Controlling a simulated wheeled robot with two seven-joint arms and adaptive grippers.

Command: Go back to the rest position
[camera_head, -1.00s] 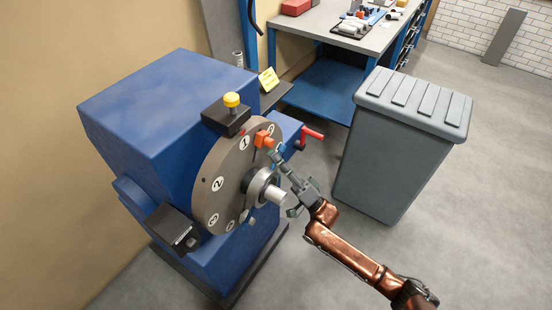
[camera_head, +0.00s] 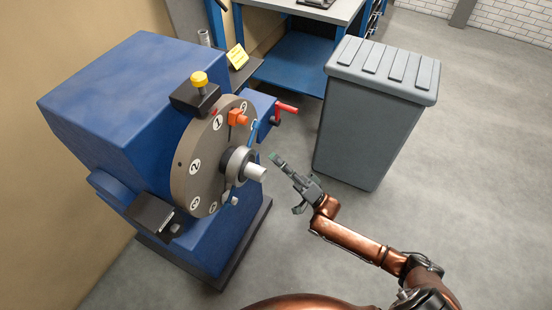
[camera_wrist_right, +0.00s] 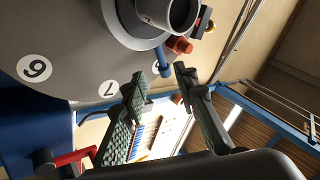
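My right gripper (camera_head: 290,174) is in the open space to the right of the machine's dial, apart from it and empty. In the right wrist view its two green-padded fingers (camera_wrist_right: 162,76) stand apart with nothing between them. The round grey dial (camera_head: 190,178) with numbered white spots is on the front of the blue machine (camera_head: 120,95). A pale cylindrical hub (camera_head: 255,172) sticks out of the dial, with an orange block (camera_head: 237,117) near its upper edge. My left gripper is not in view.
A grey lidded bin (camera_head: 370,130) stands right of the gripper. A blue workbench (camera_head: 300,65) is behind. A red handle (camera_head: 287,109) sticks out from the machine's right side. A yellow knob (camera_head: 199,79) tops it. The floor to the right is clear.

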